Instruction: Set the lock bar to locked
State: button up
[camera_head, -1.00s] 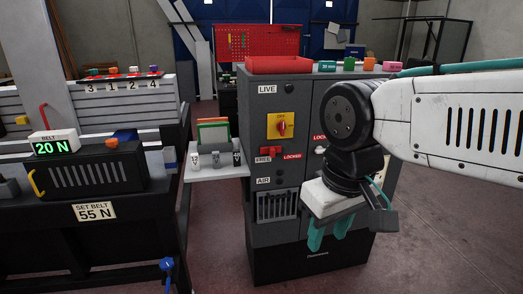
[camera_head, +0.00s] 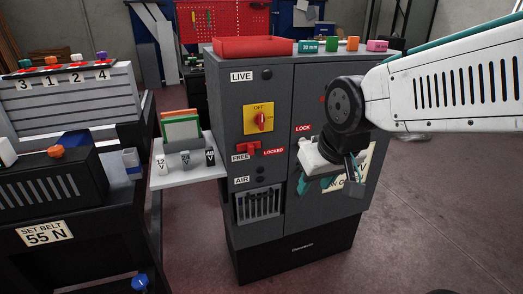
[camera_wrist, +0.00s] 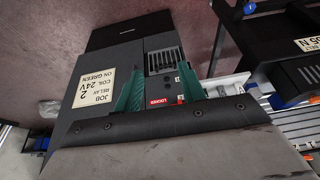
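The lock bar (camera_head: 250,148) is a small red piece on the front of the grey cabinet (camera_head: 225,195). It sits by the FREE label (camera_head: 240,157), left of the red LOCKED label (camera_head: 273,152). Its exact position between the labels is hard to tell. My gripper (camera_head: 328,184), with teal fingers, is to the right of the bar and lower, in front of the cabinet, touching nothing I can make out. In the wrist view the fingers (camera_wrist: 160,68) stand apart and empty. The LOCKED label (camera_wrist: 160,102) shows there near the palm; the bar is mostly hidden.
A yellow switch plate with a red knob (camera_head: 260,119) is above the bar. A small white shelf (camera_head: 190,177) with cards and several small holders juts out left of the cabinet. A red tray (camera_head: 252,47) and coloured blocks stand on top. Open floor lies right.

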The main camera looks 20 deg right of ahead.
jog(key=w+a+f+t, duration=0.1)
jog(key=w+f+t, duration=0.2)
jog(key=w, duration=0.7)
jog(key=w+a+f+t, duration=0.1)
jog(key=w+f+t, duration=0.2)
jog(key=w, duration=0.6)
jog(key=t, duration=0.7)
send_near(252, 151)
jog(key=w, duration=0.2)
jog(key=shift+t, duration=0.3)
jog(key=shift+w+f, duration=0.15)
jog(key=shift+w, duration=3.7)
jog(key=shift+a, duration=0.1)
grip_shut()
